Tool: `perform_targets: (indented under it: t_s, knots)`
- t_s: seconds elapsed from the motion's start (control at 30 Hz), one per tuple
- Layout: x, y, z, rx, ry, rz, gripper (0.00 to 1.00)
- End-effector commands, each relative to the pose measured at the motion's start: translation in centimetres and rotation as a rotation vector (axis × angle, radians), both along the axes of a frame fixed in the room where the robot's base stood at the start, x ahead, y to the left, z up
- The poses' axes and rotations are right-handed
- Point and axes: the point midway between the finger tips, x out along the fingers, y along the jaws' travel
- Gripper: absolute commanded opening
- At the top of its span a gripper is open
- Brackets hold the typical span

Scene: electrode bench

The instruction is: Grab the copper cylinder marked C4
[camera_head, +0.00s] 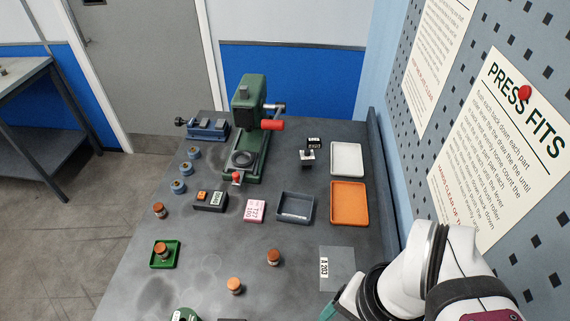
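Several short copper-topped cylinders stand upright on the grey bench in the head view. One copper cylinder (159,211) is at the left edge, and another (162,251) stands in a small green tray (174,261). A third copper cylinder (274,257) is near the middle front, and one more (235,286) is nearer and to its left. Their markings are too small to read, so I cannot tell which is C4.
A green press (247,110) with a red handle stands at the back. Blue-ringed cylinders (193,153) line the left edge. An orange tray (348,203), a white tray (346,159) and a grey tray (295,207) lie at right. A labelled clear sheet (342,265) lies beside my arm.

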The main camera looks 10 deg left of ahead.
Motion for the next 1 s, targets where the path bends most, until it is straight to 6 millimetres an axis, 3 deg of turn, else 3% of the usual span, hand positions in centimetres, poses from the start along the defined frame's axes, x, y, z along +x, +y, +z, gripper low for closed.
perform_targets:
  t_s: [0.07, 0.17, 0.3, 0.4, 0.57, 0.67, 0.9, 1.0]
  knots:
    - [2.4, 0.5, 0.4, -0.023, 0.032, -0.141, 0.72]
    - [7.9, 2.3, 0.4, -0.076, 0.078, -0.485, 0.72]
    - [15.1, 7.0, -1.6, -0.129, 0.100, -0.990, 0.72]
    - [18.3, 10.3, -3.7, -0.142, 0.099, -1.263, 0.72]
    - [20.3, 12.9, -5.7, -0.140, 0.097, -1.473, 0.72]
    - [20.4, 13.1, -7.6, -0.144, 0.097, -1.496, 0.72]
    - [20.3, 13.0, -14.2, -0.144, 0.098, -1.496, 0.72]
    - [20.4, 13.0, -15.7, -0.141, 0.097, -1.496, 0.72]
